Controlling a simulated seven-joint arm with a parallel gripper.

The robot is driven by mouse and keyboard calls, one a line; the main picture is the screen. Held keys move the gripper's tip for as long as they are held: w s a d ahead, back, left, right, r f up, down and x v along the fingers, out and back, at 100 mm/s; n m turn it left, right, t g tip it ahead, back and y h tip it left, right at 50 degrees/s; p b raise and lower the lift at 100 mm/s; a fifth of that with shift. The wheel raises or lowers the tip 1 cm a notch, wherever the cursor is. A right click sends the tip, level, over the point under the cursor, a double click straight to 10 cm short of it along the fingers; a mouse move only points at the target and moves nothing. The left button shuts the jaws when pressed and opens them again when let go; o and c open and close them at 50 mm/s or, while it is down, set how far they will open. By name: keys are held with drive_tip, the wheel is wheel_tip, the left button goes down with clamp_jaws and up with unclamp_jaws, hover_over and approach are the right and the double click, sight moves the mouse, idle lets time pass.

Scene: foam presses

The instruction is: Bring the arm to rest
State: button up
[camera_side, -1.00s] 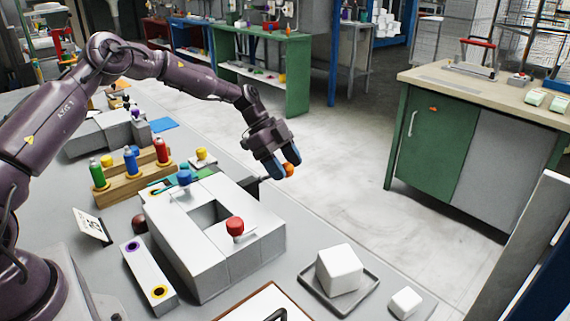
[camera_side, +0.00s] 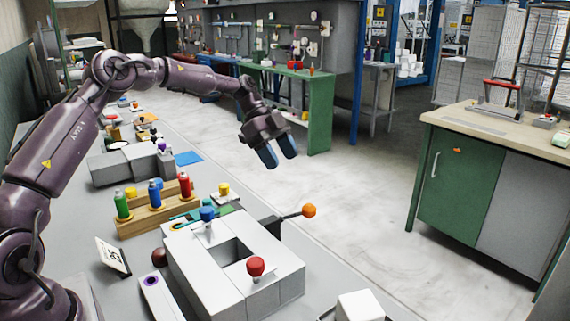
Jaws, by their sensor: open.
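My gripper (camera_side: 279,156) has two blue fingertips and hangs in the air at the upper middle of the view, pointing down. Its jaws are apart with nothing between them. The grey press block (camera_side: 284,285) stands below it, with a square opening in its top. An orange ball knob (camera_side: 309,211) sits on a dark lever at the block's back right, below and right of my fingertips and apart from them. A red knob (camera_side: 256,267) and a blue knob (camera_side: 207,213) stand on top of the block.
A wooden rack (camera_side: 155,219) holds green, blue and red bottles. A white foam block (camera_side: 360,306) is cut off at the bottom edge. A second grey block (camera_side: 120,170) stands further back. A green cabinet (camera_side: 447,185) is at the right. The air around my gripper is clear.

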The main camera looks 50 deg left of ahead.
idle(0.4)
drive_tip(key=s+d+r+n+t+y, duration=0.1)
drive_tip(key=s+d+r+n+y, duration=0.1)
drive_tip(key=s, duration=0.8)
drive_tip(key=s+d+r+n+t+y, duration=0.1)
drive_tip(key=s+d+r+n+y, duration=0.2)
drive_tip(key=s+d+r+n, duration=0.2)
drive_tip(key=s+d+r+n+t+y, duration=0.1)
drive_tip(key=s+d+n, duration=0.4)
drive_tip(key=s, duration=1.1)
wheel_tip(320, 180, up, 2)
drive_tip(key=n+y, duration=0.1)
drive_tip(key=n, duration=0.2)
drive_tip(key=shift+s+r+t, duration=0.15)
drive_tip(key=shift+r+t, duration=0.05)
drive_tip(key=shift+t, duration=0.1)
